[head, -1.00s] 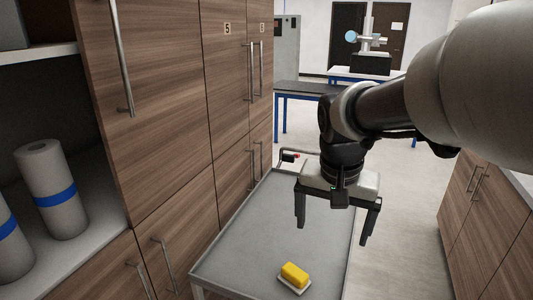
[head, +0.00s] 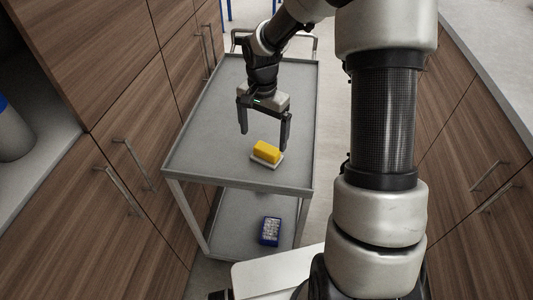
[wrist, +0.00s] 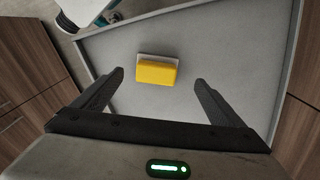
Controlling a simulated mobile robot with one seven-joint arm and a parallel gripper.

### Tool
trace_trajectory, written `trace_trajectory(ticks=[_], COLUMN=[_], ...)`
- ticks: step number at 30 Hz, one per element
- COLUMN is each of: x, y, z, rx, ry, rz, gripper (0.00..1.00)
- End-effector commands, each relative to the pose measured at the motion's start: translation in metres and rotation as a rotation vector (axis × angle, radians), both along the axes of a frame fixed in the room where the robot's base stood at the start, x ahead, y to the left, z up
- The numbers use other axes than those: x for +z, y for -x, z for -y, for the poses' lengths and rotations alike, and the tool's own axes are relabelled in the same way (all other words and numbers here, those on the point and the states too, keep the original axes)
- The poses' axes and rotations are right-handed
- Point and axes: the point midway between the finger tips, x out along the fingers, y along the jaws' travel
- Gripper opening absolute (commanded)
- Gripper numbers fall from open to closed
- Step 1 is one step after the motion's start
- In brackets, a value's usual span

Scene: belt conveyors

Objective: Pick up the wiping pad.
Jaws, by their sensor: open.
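The wiping pad, a yellow block on a thin white base (head: 266,152), lies on the grey top of a cart (head: 206,140), close to its near edge. It also shows in the wrist view (wrist: 156,72), ahead of the fingertips and roughly between their lines. My gripper (head: 263,138) is open and empty. In the head view it hangs fingers down over the cart top, just beyond the pad. The wrist view shows its two fingers (wrist: 159,78) spread wide, with neither on the pad.
The cart's lower shelf (head: 237,215) holds a blue box with pale contents (head: 270,231). Wooden cabinets with bar handles (head: 110,120) stand close on the left, and more cabinets (head: 480,150) stand on the right. The cart top is otherwise clear.

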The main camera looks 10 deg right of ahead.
Motion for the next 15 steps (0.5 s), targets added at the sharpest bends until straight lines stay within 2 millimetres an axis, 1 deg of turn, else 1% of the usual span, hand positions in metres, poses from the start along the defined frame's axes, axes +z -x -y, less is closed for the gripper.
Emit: trace_trajectory(ticks=[1, 3, 10, 15], x=[-0.01, -0.018, -0.033, -0.059], y=[0.001, 0.0, 0.002, 0.006], z=[0.0, 0.0, 0.002, 0.005], rx=[0.001, 0.0, 0.0, -0.001], ry=[-0.001, 0.0, 0.0, -0.001], rz=[-0.002, -0.001, -0.001, -0.004], gripper=[0.92, 0.92, 0.92, 0.92])
